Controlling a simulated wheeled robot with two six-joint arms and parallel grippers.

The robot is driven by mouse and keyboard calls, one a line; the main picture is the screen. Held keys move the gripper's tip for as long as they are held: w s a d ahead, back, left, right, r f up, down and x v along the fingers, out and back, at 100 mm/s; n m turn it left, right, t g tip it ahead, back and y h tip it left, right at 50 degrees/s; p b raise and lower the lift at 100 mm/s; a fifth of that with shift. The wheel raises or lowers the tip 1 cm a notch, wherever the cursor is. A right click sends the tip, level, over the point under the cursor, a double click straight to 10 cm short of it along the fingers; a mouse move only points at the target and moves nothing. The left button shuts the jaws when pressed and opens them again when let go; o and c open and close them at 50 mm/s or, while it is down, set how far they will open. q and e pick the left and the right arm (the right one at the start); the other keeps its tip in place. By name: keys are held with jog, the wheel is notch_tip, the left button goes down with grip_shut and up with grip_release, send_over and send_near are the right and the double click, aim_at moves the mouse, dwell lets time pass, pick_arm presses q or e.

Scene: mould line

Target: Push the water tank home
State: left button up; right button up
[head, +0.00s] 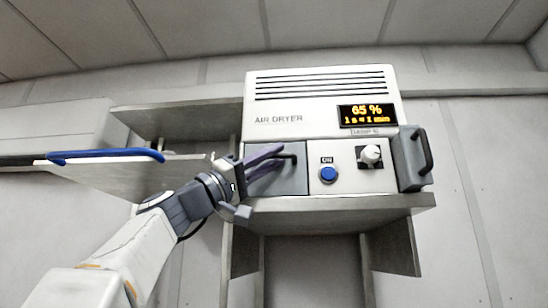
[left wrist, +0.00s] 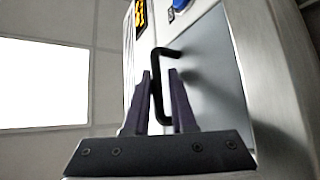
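The air dryer (head: 320,100) is a white cabinet on a grey shelf. A grey panel (head: 288,184) with a black handle (head: 293,158) is set low at the left of its front; it looks like the water tank, though no label shows. My left gripper (head: 281,153) is in front of this panel, its two purple fingers apart. In the left wrist view, the black handle (left wrist: 157,95) passes between the fingers (left wrist: 161,72) with gaps beside it, and the grey panel (left wrist: 205,75) lies behind. Whether the panel is fully flush cannot be told. My right gripper is not in view.
The dryer has a lit display (head: 367,116), a blue button (head: 328,174) and a white knob (head: 371,154). A dark grey box with a handle (head: 411,160) juts out at the right. A board with a blue bar (head: 105,155) is at the left.

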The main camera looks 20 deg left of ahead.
pick_arm(q)
jog(key=shift+f, duration=0.1)
jog(key=shift+a+f+b, duration=0.1)
jog(key=shift+f+b, duration=0.15)
jog(key=shift+b, duration=0.15)
jog(key=b+v, duration=0.6)
jog(key=v, duration=0.4)
jog(key=shift+r+b, duration=0.25)
jog(key=shift+b, duration=0.15)
jog(key=shift+s+a, duration=0.1)
jog(key=shift+s, duration=0.05)
